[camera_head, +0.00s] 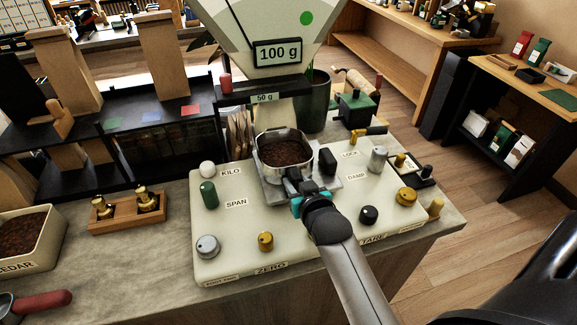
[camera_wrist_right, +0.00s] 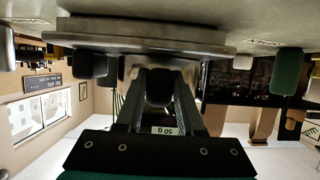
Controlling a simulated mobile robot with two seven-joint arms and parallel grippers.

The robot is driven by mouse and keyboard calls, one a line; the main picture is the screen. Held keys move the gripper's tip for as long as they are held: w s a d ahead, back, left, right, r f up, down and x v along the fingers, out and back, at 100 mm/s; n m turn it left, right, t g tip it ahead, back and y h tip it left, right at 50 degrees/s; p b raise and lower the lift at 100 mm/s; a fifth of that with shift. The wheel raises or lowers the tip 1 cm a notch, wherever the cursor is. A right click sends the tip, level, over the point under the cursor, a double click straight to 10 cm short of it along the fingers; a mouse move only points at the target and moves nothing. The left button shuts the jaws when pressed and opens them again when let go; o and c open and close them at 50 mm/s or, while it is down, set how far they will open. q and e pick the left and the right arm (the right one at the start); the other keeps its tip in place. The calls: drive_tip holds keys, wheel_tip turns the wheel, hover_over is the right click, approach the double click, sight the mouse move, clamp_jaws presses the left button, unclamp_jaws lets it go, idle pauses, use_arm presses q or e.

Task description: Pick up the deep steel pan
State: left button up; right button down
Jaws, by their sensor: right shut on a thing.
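The deep steel pan (camera_head: 285,172) is in the middle of the head view, filled with dark brown grounds or beans. It sits at the square metal plate (camera_head: 329,191) of the cream scale, below the hopper's "50 g" label; I cannot tell whether it touches the plate. My right gripper (camera_head: 301,187) is at the pan's near side, shut on it. In the right wrist view, which looks upside down, the fingers (camera_wrist_right: 160,80) close on a part at the plate's edge; most of the pan is hidden there. My left gripper is not in view.
The cream scale body (camera_head: 235,262) carries several knobs around the pan, with a black one (camera_head: 327,161) close to its right. A wooden tray (camera_head: 127,214) with brass weights and a cedar bin (camera_head: 40,255) stand left.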

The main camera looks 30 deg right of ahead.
sight(293, 167)
drive_tip(key=shift+r, duration=0.1)
drive_tip(key=shift+r, duration=0.65)
wheel_tip(293, 167, up, 2)
drive_tip(key=shift+s+r+p, duration=0.1)
drive_tip(key=shift+r+p, duration=0.05)
drive_tip(key=shift+p, duration=0.2)
drive_tip(key=s+a+b, duration=0.1)
drive_tip(key=s+a, duration=0.3)
drive_tip(key=s, duration=1.3)
drive_tip(key=shift+s+a, duration=0.1)
drive_tip(key=shift+s, duration=0.1)
